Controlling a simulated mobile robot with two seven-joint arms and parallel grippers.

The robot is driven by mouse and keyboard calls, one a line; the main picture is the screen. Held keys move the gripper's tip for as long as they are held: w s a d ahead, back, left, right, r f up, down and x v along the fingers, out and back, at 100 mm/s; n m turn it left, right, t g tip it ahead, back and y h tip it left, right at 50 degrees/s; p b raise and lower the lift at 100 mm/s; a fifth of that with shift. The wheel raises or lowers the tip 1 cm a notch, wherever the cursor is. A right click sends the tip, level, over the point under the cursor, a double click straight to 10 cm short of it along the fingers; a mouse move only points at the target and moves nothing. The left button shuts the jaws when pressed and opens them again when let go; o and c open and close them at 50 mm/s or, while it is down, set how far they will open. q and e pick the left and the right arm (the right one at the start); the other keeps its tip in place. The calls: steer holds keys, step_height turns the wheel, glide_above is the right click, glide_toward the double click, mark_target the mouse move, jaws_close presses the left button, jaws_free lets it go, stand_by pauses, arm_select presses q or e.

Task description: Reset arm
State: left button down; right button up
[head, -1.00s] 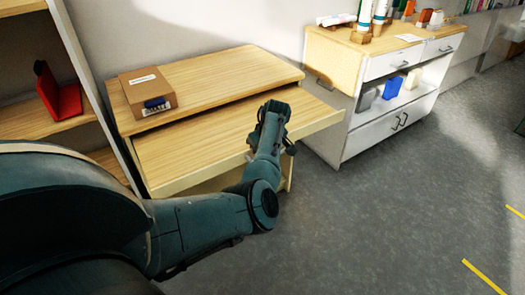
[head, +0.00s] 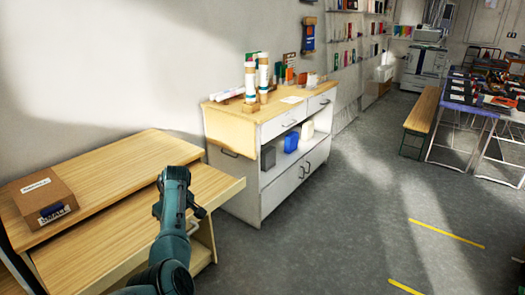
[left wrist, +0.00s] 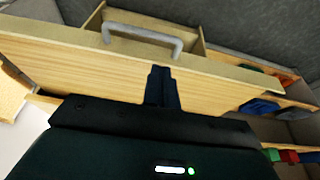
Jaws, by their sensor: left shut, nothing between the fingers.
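My left arm (head: 172,235) reaches up from the bottom of the head view, its wrist end in front of the pulled-out lower board of the wooden desk (head: 110,165). In the left wrist view my left gripper (left wrist: 161,75) is shut, with its fingers together and nothing held. Beyond the fingers is a pale wooden front with a grey bar handle (left wrist: 143,36). I cannot tell whether the fingers touch it. My right gripper is in no view.
A cardboard box (head: 45,198) sits on the desk at left. A white cabinet (head: 255,180) with tubes on top stands beyond. A bench (head: 421,115) and a loaded table (head: 483,105) are at right. Grey floor (head: 330,230) is open.

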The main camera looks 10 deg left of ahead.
arm_select(q)
steer(key=s+f+m+t+y, duration=0.1)
steer(key=s+f+m, duration=0.1)
steer(key=s, duration=0.5)
steer(key=s+f+m+y, duration=0.1)
steer(key=s+f+m, duration=0.2)
steer(key=s, duration=0.4)
steer(key=s+d+r+m+t+h, duration=0.1)
steer(key=s+d+r+m+h, duration=0.3)
steer(key=s+d, duration=0.65)
steer(key=s+d+f+m+h, duration=0.1)
steer(key=s+d+m+h, duration=0.1)
steer(key=s+d+m, duration=0.7)
steer(key=w+d+f+n+t+h, duration=0.1)
steer(key=w+d+f+t+h, duration=0.1)
steer(key=d+f+t, duration=0.4)
steer(key=shift+w+f+n, duration=0.3)
steer(key=shift+w+f, duration=0.4)
steer(key=shift+f, duration=1.35)
